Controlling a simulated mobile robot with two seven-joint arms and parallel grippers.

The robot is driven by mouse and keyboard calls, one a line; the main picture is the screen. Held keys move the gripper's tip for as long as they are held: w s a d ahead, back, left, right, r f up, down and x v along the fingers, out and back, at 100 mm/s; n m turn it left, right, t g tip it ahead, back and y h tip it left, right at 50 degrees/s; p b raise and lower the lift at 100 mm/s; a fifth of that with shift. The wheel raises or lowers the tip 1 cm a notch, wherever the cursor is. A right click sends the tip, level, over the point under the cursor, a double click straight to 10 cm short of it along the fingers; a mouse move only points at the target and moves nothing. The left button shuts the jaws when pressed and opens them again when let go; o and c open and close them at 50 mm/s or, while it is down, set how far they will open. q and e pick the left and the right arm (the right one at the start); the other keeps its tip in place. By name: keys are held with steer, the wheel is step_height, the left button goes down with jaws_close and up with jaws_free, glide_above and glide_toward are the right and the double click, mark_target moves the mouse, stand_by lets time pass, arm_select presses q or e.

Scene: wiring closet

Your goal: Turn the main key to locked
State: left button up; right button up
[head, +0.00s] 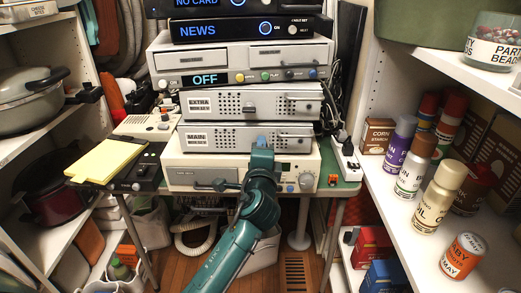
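The silver MAIN unit (222,138) is in the middle of the stack in the head view, its label at the left of its front. My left gripper (262,143) is in front of the right half of the MAIN unit. The similar EXTRA unit (240,102) sits directly above the MAIN unit. My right gripper is out of view.
Below the MAIN unit is a cream device with knobs (180,172); above the EXTRA unit is one showing OFF (208,78). A power strip (346,156) stands right of the stack. Shelves with spray cans (414,166) and pots (30,95) flank it.

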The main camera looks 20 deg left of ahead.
arm_select(q)
steer(key=p+v, duration=0.1)
steer(key=v, duration=0.5)
stand_by(0.4)
